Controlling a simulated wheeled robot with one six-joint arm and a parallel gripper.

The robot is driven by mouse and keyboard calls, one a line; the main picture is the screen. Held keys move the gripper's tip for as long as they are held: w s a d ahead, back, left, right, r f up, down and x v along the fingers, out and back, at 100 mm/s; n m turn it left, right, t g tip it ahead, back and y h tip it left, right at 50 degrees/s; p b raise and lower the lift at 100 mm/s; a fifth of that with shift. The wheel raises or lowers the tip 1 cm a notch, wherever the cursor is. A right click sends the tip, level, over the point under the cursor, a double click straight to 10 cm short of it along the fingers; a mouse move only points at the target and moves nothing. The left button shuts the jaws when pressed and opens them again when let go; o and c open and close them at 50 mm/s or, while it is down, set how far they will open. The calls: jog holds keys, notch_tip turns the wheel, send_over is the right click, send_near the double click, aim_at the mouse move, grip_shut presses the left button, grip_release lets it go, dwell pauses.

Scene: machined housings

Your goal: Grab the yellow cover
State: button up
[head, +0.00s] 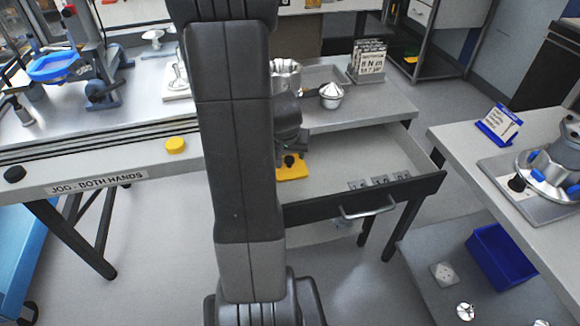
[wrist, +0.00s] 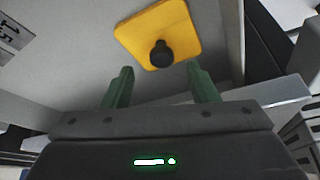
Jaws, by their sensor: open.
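The yellow cover (wrist: 175,22) is a flat plate with rounded corners and a black knob (wrist: 161,53) on it. It lies inside the open drawer, near the drawer's left end in the head view (head: 291,172). My gripper (wrist: 160,78) is open and empty. In the wrist view its two green fingers are spread, with the knob ahead of the gap between them, apart from both fingertips. In the head view my arm hides part of the cover's surroundings, and the gripper sits just above and beside the cover.
The open drawer (head: 366,216) has a dark front with a handle and holds several small labelled plates (head: 379,181) on the right. My arm crosses the middle of the head view. A bench (head: 445,140) with a machined part stands at right. A blue bin (head: 500,258) sits low at right.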

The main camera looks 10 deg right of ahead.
aim_at(289, 158)
jog(key=x, duration=0.4)
jog(key=shift+w, duration=0.15)
grip_shut()
